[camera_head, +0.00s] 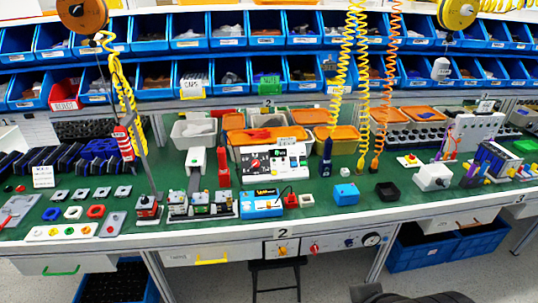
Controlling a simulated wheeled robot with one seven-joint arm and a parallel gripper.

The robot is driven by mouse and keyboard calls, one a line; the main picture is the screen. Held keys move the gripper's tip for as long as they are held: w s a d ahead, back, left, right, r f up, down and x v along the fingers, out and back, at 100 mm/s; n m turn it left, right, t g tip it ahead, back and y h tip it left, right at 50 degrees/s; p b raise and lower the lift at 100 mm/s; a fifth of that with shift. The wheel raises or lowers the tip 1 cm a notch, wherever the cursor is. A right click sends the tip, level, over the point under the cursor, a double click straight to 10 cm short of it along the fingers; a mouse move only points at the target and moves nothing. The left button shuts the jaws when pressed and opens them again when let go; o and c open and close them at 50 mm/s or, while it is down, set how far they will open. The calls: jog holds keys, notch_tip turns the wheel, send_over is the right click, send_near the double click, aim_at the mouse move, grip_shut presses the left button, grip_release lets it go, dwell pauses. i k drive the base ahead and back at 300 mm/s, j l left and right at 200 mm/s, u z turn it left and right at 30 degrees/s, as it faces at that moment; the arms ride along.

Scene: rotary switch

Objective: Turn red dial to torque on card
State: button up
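Several red dials show. The pointer marks on these dials are too small to read. No card with a torque value is legible. A dark part of my arm or gripper (412,297) shows at the bottom edge, well below and right of the panel. Its fingers cannot be made out.
The green-topped table (330,210) is crowded with devices. Blue bins (230,72) fill racks behind it. Coiled yellow and orange hoses hang over the table. A black stool (275,275) stands below the front panel. Blue crates (430,250) sit under the table at right.

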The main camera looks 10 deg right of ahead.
aim_at(256, 163)
jog(key=i+j+u, duration=0.5)
jog(key=i+u, duration=0.25)
jog(key=i+j+u, duration=0.1)
jog(key=i+u, duration=0.55)
jog(key=u, duration=0.15)
